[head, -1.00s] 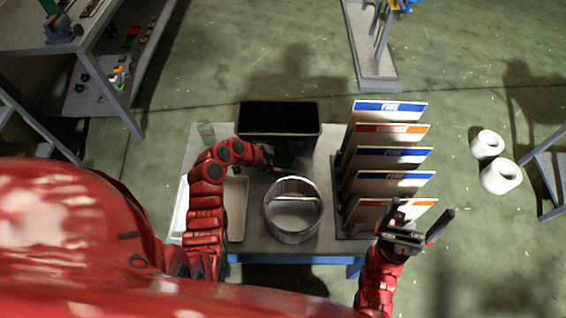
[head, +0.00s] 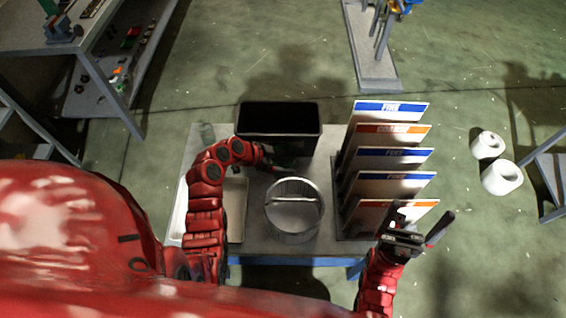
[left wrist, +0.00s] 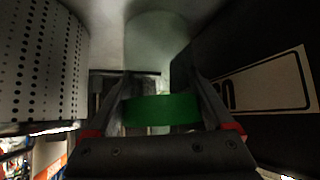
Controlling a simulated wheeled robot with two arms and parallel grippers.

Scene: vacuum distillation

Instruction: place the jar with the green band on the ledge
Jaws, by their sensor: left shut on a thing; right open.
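My left gripper (head: 282,165) is over the table between the black bin and the round metal basket. In the left wrist view its two fingers (left wrist: 161,95) are shut on the jar with the green band (left wrist: 160,110). The band sits between the fingers, and the pale, see-through jar body extends upward in that picture. In the head view the jar is mostly hidden by the gripper and too dark to make out. My right gripper (head: 415,238) is open and empty at the right front, beside the panel rack. I cannot tell which surface is the ledge.
The black bin (head: 279,133) stands at the back of the table (head: 250,245). The perforated metal basket (head: 294,228) is in front of it. A rack of upright labelled panels (head: 390,155) stands on the right. A pale tray (head: 237,210) lies partly under my left arm.

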